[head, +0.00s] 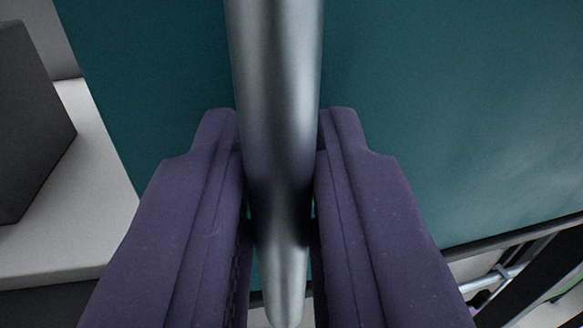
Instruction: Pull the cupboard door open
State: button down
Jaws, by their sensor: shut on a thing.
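The cupboard door (440,110) is a flat teal panel that fills most of the head view. A round silver bar handle (277,60) runs from the top middle down to a rounded end near the bottom. My gripper (279,135) has two purple fingers, one on each side of the handle. It is shut on the handle. The fingertips reach close to the door panel. The points where the handle joins the door are not in view.
A dark grey box (30,120) stands on a pale surface (85,185) left of the door's edge. At the lower right, below the door's bottom edge, there are dark and metallic bars (535,275). Little free room shows around my gripper.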

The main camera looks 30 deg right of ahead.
jog(key=shift+d, duration=0.15)
jog(key=c, duration=1.4)
grip_release()
jog(key=shift+o, duration=1)
jog(key=shift+s+d, duration=0.1)
jog(key=shift+d, duration=0.1)
jog(key=shift+a, duration=0.15)
jog(key=v, duration=0.7)
jog(key=shift+s+a, duration=0.2)
jog(key=shift+s, duration=0.1)
